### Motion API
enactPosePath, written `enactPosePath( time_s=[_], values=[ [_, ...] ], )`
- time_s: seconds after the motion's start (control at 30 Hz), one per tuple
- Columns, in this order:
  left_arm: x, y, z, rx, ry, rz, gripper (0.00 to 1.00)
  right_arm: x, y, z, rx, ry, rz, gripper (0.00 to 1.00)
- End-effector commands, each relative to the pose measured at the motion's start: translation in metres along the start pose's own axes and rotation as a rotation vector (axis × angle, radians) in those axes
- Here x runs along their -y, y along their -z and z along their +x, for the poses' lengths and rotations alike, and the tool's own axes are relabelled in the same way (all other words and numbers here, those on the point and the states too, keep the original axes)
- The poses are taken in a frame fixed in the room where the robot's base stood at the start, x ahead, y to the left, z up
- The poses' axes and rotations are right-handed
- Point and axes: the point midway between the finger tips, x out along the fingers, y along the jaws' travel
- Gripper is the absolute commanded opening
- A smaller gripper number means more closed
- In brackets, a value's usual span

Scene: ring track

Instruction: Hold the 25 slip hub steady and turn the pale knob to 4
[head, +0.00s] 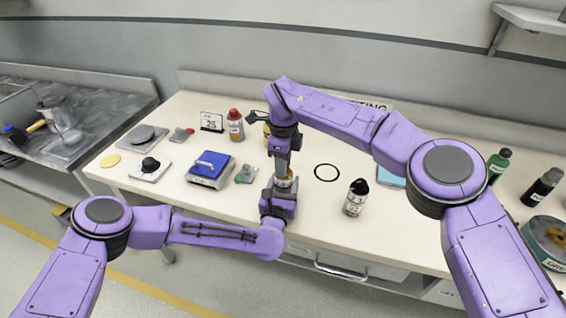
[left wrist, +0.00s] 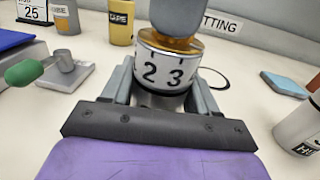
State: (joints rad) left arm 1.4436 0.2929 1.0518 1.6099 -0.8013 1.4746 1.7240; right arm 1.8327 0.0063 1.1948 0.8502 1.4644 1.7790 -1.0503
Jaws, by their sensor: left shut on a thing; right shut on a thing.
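The slip hub stands on the bench, mostly hidden between my grippers in the head view. In the left wrist view its dark lower body (left wrist: 160,98) sits between the fingers of my left gripper (left wrist: 163,92), which is shut on it. Above is the pale knob (left wrist: 165,70), a white drum whose black 2 and 3 face this camera, with an amber top. My right gripper (left wrist: 180,18) comes down from above and is shut on the knob's top. In the head view my right gripper (head: 284,172) is directly over my left gripper (head: 280,190). A card reading 25 (head: 211,122) stands behind.
A grey fixture with a green handle (left wrist: 62,72) stands close to the left. A blue-topped device (head: 210,168) is further left. A black ring (head: 327,172) lies to the right, then a black-capped bottle (head: 356,198). Bottles (head: 235,124) stand behind.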

Motion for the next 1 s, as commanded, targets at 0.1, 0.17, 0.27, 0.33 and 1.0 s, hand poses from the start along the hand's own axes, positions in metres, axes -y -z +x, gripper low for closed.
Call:
enactPosePath(
  time_s=[0.1, 0.17, 0.27, 0.33, 1.0],
  values=[
    [-0.002, 0.001, 0.000, -0.002, -0.004, -0.002, 0.22, 0.005, 0.004, 0.000, -0.003, 0.012, 0.002, 0.00],
    [-0.002, 0.001, 0.000, -0.002, -0.005, -0.002, 0.22, 0.005, 0.004, 0.000, -0.004, 0.011, 0.002, 0.00],
    [-0.002, 0.001, 0.000, -0.002, -0.005, -0.002, 0.22, 0.005, 0.004, 0.000, -0.004, 0.011, 0.003, 0.00],
    [-0.002, 0.001, 0.000, -0.002, -0.005, -0.002, 0.22, 0.005, 0.004, 0.000, -0.004, 0.011, 0.003, 0.00],
    [-0.001, 0.001, 0.000, -0.003, -0.002, 0.000, 0.22, 0.002, 0.001, -0.048, -0.001, 0.009, 0.002, 0.57]
  ],
)
